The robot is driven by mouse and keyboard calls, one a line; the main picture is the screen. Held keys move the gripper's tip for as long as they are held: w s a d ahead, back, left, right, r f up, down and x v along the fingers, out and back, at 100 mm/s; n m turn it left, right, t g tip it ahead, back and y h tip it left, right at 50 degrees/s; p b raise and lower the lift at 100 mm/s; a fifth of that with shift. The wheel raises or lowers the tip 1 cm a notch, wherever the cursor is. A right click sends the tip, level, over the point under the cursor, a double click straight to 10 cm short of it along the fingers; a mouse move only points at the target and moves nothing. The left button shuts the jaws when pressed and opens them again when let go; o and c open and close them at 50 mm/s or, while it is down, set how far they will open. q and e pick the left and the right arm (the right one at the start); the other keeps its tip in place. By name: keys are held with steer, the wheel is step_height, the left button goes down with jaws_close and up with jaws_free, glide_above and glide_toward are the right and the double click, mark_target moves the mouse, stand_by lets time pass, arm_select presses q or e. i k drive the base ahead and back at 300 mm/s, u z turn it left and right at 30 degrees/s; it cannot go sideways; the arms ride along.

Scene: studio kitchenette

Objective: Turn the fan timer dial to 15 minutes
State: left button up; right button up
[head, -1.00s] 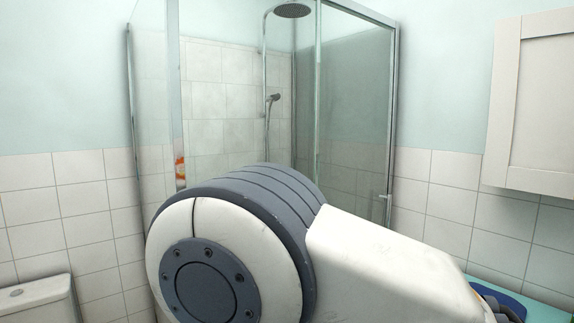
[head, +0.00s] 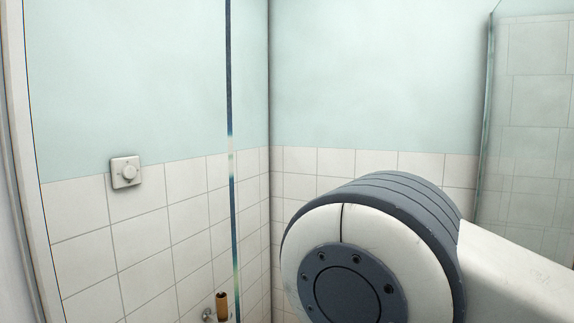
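The fan timer dial (head: 128,172) is a round white knob on a small square white plate (head: 117,183). It is mounted on the left wall, around the top edge of the tiles. Its markings are too small to read, so I cannot tell its setting. Neither gripper shows in the head view. A large white and grey link of my own arm fills the lower right, well apart from the dial.
A pale door frame edge (head: 17,150) stands at the far left. A thin vertical strip (head: 230,130) runs down near the corner. A brown cardboard roll (head: 222,306) sits on a wall holder low down. Shower glass (head: 525,130) stands at the right.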

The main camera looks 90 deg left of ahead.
mark_target(128, 172)
steer(key=u, duration=1.85)
steer(key=i, duration=0.55)
steer(key=u, duration=0.45)
